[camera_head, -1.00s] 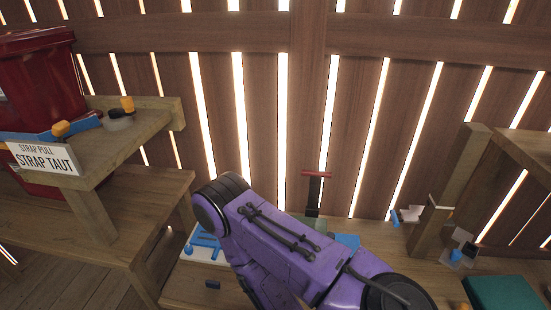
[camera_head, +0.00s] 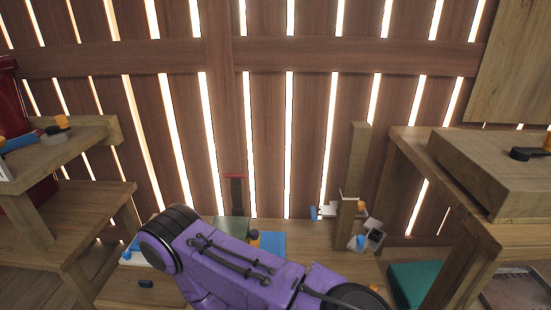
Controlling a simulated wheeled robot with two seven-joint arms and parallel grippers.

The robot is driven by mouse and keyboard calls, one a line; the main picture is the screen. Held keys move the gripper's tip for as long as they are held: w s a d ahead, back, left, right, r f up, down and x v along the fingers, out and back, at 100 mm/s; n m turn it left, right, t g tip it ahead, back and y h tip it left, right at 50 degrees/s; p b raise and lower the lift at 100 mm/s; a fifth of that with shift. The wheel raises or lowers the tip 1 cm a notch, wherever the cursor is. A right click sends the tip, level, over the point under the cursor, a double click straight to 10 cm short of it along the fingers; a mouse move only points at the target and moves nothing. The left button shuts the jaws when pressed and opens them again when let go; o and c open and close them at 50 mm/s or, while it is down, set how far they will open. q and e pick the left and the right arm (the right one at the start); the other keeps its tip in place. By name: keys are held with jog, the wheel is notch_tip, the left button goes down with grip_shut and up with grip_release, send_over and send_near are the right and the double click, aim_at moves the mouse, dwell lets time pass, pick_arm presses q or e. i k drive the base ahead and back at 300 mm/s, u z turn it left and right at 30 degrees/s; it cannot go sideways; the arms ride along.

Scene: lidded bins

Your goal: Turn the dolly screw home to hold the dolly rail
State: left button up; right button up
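I cannot tell for sure which part is the dolly screw or the dolly rail. A small white part with a blue end (camera_head: 317,213) and an orange knob (camera_head: 361,206) sit at an upright wooden post (camera_head: 352,170) right of centre. A white and grey piece (camera_head: 371,236) is just right of that post. A black lever with an orange knob (camera_head: 530,153) lies on a thick wooden block at the far right. Neither gripper is in view. One of my purple arm links crosses the bottom and hides part of the low bench.
A blue sheet (camera_head: 271,246) and a red-handled upright tool (camera_head: 234,190) are on the low bench behind my arm. A teal panel (camera_head: 414,284) is at lower right. Wooden stands (camera_head: 50,150) (camera_head: 465,225) rise at left and right, with a red bin (camera_head: 8,95) far left.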

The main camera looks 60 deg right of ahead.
aim_at(254, 233)
jog(key=z, duration=1.2)
